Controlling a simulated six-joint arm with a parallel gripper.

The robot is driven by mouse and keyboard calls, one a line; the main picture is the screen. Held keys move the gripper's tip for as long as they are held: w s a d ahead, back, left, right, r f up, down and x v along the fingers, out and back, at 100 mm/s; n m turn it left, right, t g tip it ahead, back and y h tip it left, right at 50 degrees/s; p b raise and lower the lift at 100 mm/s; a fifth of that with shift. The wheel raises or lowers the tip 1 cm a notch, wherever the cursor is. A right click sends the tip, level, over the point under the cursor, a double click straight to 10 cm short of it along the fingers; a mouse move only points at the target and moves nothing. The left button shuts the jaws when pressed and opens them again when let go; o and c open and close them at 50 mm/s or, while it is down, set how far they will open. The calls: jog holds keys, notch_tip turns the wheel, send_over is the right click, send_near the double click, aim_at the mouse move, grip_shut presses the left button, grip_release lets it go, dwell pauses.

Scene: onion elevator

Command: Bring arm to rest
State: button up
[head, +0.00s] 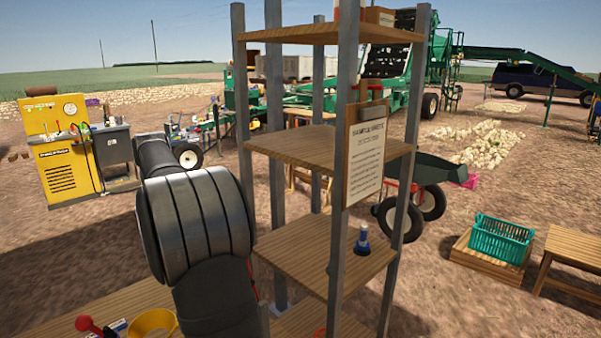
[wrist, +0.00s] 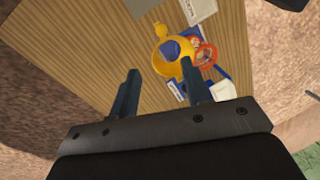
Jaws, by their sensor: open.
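My arm (head: 195,225) stands bent beside the shelf rack in the head view, its lower end running down out of the frame. My gripper (wrist: 160,80) shows in the wrist view with its two dark fingers apart and nothing between them. It hangs above a wooden bench top (wrist: 95,60). The fingertips point toward a yellow funnel-like item (wrist: 166,60) on the bench. The gripper itself is hidden in the head view.
A wooden shelf rack (head: 320,145) with metal posts stands right beside my arm. It holds a clipboard sheet (head: 365,155) and a small blue item (head: 362,240). On the bench lie a yellow funnel (head: 152,322), a red-handled item (head: 88,325) and an orange-red ring (wrist: 205,55).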

jog(key=s+f, duration=0.1)
jog(key=f, duration=0.4)
jog(key=s+d+f, duration=0.1)
jog(key=f, duration=0.9)
jog(key=shift+s+d+f, duration=0.25)
jog(key=shift+s+d, duration=0.05)
jog(key=shift+s, duration=0.1)
jog(key=shift+s+d+r+m, duration=0.15)
jog(key=shift+s+d+m, duration=0.25)
jog(key=shift+m, duration=0.1)
jog(key=shift+w+a+r+n, duration=0.15)
jog(key=shift+w+a+n, duration=0.15)
jog(key=shift+w+a, duration=0.1)
notch_tip(320, 180, up, 14)
jog(key=w+a, duration=0.1)
jog(key=w, duration=0.1)
jog(key=shift+w+a+r, duration=0.15)
jog(key=shift+w+a, duration=0.1)
jog(key=shift+w, duration=0.1)
jog(key=shift+r, duration=0.15)
